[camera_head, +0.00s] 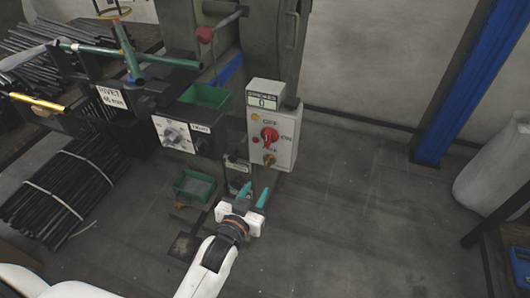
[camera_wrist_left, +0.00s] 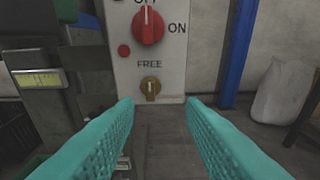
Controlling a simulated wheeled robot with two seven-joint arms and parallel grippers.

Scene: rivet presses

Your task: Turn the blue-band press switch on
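A white control box (camera_head: 272,138) on the press carries a red rotary switch (camera_head: 269,136) with OFF printed above and ON at its right. In the left wrist view the red switch (camera_wrist_left: 148,25) stands upright, its white mark toward OFF. A brass key switch (camera_wrist_left: 151,88) sits below it under the word FREE. A blue band (camera_head: 228,69) shows on the press column, left of the box. My left gripper (camera_head: 255,190) is open and empty, its teal fingers below and in front of the box, apart from the switch. My right gripper is not in view.
A press unit with a dial box (camera_head: 176,134) stands left of the box. A green bin (camera_head: 194,186) is low at the left, near bundled black rods (camera_head: 68,187). A blue post (camera_head: 465,85) stands at the right. The floor right of my gripper is clear.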

